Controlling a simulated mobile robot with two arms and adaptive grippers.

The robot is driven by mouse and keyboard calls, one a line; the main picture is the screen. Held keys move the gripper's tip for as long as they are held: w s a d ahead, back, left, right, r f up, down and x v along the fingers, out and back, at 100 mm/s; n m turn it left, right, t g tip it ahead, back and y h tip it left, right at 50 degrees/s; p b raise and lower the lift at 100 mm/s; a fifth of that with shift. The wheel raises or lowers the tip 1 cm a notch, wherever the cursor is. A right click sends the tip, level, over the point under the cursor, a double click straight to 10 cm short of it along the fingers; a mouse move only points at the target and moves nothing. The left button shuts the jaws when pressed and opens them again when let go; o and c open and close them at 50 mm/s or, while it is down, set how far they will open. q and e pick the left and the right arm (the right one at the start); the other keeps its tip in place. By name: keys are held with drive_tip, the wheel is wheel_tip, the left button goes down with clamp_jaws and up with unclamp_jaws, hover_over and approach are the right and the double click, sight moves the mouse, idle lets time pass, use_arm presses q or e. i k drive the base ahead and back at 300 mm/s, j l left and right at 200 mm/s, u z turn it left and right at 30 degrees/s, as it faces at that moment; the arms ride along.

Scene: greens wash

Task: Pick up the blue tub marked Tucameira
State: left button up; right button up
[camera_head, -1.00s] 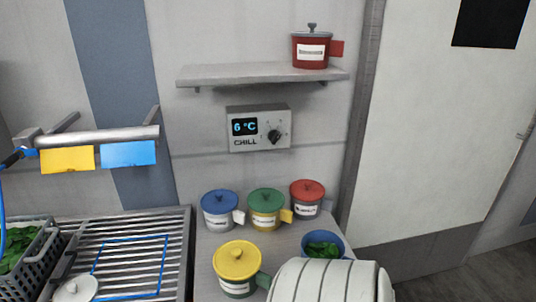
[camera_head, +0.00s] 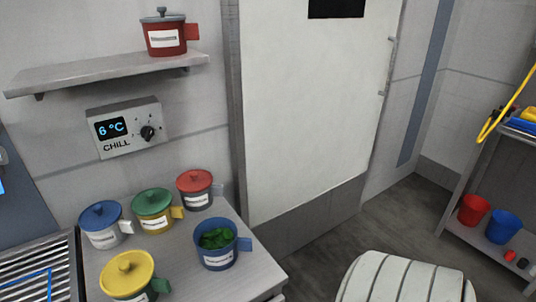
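An open blue tub (camera_head: 216,258) with a white label and a blue handle stands on the counter near its right edge, holding green leaves (camera_head: 216,238). A second tub with a blue lid (camera_head: 100,215) and a pale handle stands at the left of the back row. The labels are too small to read, so I cannot tell which is marked Tucameira. Neither of my grippers is in view. A white ribbed part that seems to be my own shows at the bottom right.
Tubs with green (camera_head: 153,201), red (camera_head: 195,181) and yellow (camera_head: 127,272) lids stand close by on the counter (camera_head: 205,284). A red pot (camera_head: 165,40) sits on the wall shelf (camera_head: 95,73). Red (camera_head: 474,210) and blue (camera_head: 503,227) buckets are on a rack at right.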

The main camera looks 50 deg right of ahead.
sight(217, 241)
drive_tip(key=k+z, duration=0.1)
drive_tip(key=z, duration=1.05)
drive_tip(key=j, duration=0.5)
drive_tip(key=k+z, duration=0.05)
